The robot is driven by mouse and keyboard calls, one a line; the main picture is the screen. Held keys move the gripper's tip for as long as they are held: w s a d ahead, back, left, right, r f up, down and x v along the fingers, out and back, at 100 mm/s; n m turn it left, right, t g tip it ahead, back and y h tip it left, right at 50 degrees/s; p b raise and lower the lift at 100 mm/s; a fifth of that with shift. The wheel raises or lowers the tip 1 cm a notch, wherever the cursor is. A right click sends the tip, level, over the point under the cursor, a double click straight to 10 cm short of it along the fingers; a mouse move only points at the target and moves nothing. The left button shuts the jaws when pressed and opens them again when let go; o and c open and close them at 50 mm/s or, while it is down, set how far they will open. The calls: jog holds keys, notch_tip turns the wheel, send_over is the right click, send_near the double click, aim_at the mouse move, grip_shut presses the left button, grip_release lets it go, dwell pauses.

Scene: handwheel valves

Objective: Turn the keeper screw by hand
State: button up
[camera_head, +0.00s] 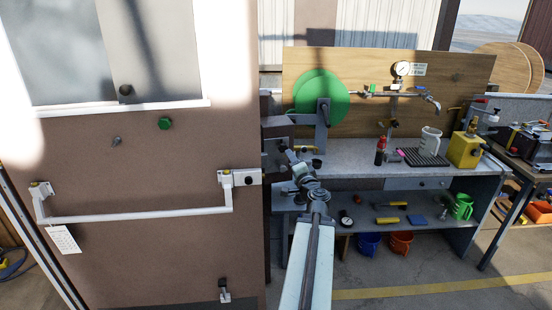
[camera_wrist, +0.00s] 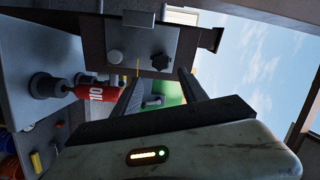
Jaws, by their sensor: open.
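A grey metal keeper plate (camera_head: 270,160) is fixed on the post beside the brown door. In the wrist view the plate (camera_wrist: 137,42) carries a dark lobed knob (camera_wrist: 160,61), which looks like the keeper screw, and a round grey knob (camera_wrist: 115,56) to its left. My gripper (camera_wrist: 160,78) is open, its two fingers apart and pointing toward the plate. The lobed knob appears between and beyond the fingertips, with no clear contact. In the head view my gripper (camera_head: 293,160) is close to the plate and partly hides it, so the screw is hard to make out there.
The door (camera_head: 150,160) with a white push bar (camera_head: 140,214) is on the left. A workbench (camera_head: 350,168) on the right carries a red bottle (camera_head: 380,152), a white mug (camera_head: 430,141) and a yellow can (camera_head: 465,150). A green disc (camera_head: 322,95) stands behind my gripper.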

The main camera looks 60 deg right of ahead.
aim_at(283, 149)
jog(key=shift+x, duration=4.25)
jog(key=shift+w+a, duration=0.1)
jog(key=shift+w, duration=0.05)
jog(key=c, duration=1)
